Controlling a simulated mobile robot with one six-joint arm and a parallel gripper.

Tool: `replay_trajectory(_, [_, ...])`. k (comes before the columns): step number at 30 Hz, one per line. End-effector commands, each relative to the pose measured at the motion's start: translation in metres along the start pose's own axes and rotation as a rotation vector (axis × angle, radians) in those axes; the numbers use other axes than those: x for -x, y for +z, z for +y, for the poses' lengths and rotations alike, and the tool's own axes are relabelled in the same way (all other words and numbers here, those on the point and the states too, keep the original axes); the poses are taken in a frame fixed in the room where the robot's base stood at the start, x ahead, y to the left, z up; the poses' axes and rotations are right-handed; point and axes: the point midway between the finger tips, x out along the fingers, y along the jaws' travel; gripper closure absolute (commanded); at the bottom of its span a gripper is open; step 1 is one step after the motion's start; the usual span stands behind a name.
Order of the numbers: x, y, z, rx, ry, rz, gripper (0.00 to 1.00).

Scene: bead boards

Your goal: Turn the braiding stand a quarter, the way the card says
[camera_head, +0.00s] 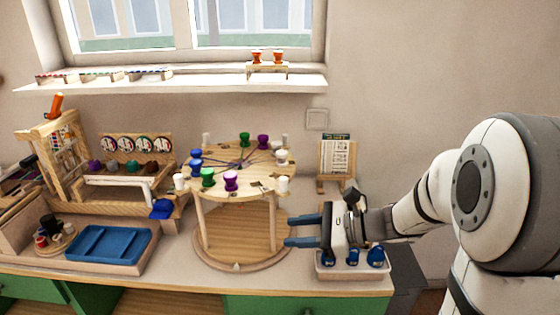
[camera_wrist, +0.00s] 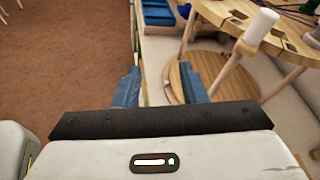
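The braiding stand has a round wooden top (camera_head: 262,181) on wooden legs over a round base (camera_head: 222,250). White, blue, green and purple bobbins sit around its rim, with threads running to the middle. In the wrist view the edge of the top (camera_wrist: 262,55) shows at upper right with a white bobbin. The card (camera_head: 337,156) stands on a small wooden easel behind, right of the stand; its print is too small to read. My gripper (camera_head: 288,231) is open and empty, its blue fingers pointing left, low beside the stand's right side. Contact with the stand cannot be told.
A white tray (camera_head: 350,272) with blue items lies under my gripper. A blue tray (camera_head: 110,246) and a wooden loom (camera_head: 66,160) stand left. A shelf (camera_head: 180,86) runs above. The counter's front edge is close to the stand's base.

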Motion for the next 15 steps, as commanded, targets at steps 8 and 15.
replay_trajectory(8, [0.029, 0.025, -0.082, -0.273, -0.262, -0.247, 0.62])
replay_trajectory(15, [0.012, 0.031, -0.095, -0.295, -0.284, -0.275, 0.62])
